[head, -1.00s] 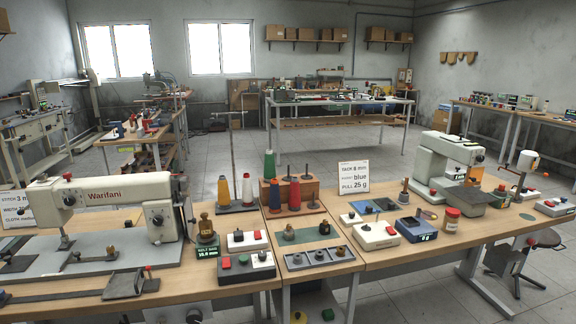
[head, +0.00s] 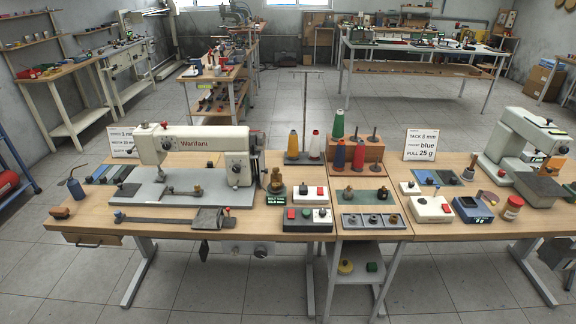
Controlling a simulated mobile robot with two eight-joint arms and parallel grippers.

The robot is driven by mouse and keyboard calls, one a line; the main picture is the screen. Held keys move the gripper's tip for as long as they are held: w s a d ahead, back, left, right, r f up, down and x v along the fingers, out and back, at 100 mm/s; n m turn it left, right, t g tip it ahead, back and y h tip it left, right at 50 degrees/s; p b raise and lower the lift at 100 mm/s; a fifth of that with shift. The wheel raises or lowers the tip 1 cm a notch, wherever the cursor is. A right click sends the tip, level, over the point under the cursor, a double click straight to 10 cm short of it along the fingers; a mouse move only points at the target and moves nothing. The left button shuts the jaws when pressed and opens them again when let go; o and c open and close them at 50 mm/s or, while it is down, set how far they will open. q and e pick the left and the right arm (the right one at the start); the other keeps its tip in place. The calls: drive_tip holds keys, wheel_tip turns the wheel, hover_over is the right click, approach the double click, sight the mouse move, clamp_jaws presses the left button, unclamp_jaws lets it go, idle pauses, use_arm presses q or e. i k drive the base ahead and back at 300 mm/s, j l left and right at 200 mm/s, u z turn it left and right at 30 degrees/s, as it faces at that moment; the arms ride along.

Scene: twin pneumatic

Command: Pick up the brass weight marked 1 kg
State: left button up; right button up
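A brass weight-shaped piece (head: 276,178) with a knob on top stands upright on a small dark gauge with a green display (head: 276,198), left of the red and white button boxes. Neither of my grippers is in view.
The Warifani sewing machine (head: 192,155) stands left of the gauge. Button boxes (head: 307,219), a grey three-pocket tray (head: 374,222) and thread cones (head: 337,125) crowd around the pieces. A wooden drawer (head: 92,239) hangs under the bench's left end.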

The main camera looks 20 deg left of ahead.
sight(276, 178)
drive_tip(key=i+j, duration=0.6)
drive_tip(key=j, duration=0.25)
drive_tip(key=i+j+z, duration=0.1)
drive_tip(key=i+j, duration=0.45)
drive_tip(key=j, duration=0.3)
